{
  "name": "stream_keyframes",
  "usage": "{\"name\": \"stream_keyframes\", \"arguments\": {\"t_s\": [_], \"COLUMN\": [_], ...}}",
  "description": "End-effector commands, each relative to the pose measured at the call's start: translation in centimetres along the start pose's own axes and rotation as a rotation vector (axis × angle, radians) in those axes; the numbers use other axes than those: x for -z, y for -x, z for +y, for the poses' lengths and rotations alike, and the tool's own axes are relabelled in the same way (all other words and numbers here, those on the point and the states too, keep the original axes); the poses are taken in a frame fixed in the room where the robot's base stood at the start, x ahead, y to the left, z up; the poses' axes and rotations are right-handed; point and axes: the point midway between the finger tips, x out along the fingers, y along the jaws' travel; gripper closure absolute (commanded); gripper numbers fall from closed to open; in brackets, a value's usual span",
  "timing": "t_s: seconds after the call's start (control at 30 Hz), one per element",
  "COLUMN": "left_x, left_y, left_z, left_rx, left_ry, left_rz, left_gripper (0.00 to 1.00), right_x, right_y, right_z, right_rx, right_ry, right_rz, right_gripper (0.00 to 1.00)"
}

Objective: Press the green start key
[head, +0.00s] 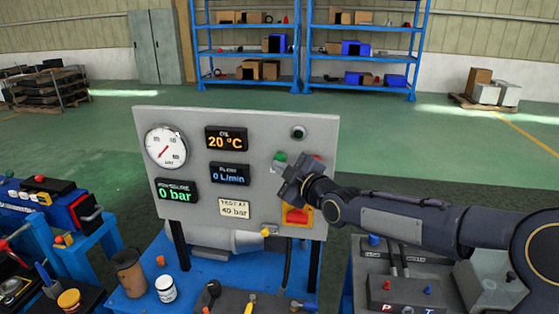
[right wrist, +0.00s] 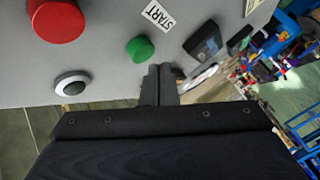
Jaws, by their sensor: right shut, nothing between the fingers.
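The green start key (head: 280,157) is on the upright grey panel (head: 265,130), right of the displays. In the right wrist view the round green key (right wrist: 140,48) sits beside a white START label (right wrist: 157,12). My right gripper (head: 284,178) is in front of the panel, just below the key. In the wrist view its fingertips (right wrist: 160,70) are closed together, empty, and close beside the key. I cannot tell whether they touch the panel. The key's face is clear of the fingers in the wrist view. My left gripper is not in view.
The panel has a dial gauge (head: 166,147) and displays reading 20 °C, 0 L/min and 0 bar. A red switch on yellow (head: 298,215) is below my gripper. Cups and tools stand on the blue bench (head: 200,275).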

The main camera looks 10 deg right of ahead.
Motion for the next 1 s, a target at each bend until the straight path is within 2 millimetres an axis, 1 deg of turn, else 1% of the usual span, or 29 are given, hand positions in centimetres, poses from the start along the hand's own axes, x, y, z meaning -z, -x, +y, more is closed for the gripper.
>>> {"name": "stream_keyframes", "arguments": {"t_s": [0.37, 1.0], "left_x": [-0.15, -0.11], "left_y": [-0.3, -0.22], "left_z": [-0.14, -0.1], "left_rx": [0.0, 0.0], "left_ry": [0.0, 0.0], "left_rz": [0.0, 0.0], "left_gripper": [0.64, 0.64], "right_x": [-0.43, -0.59], "right_y": [-0.59, -0.82], "right_z": [0.45, 0.6], "right_rx": [-0.001, 0.0], "right_ry": [0.0, -0.001], "right_rz": [0.0, 0.0], "right_gripper": [1.0, 1.0]}}
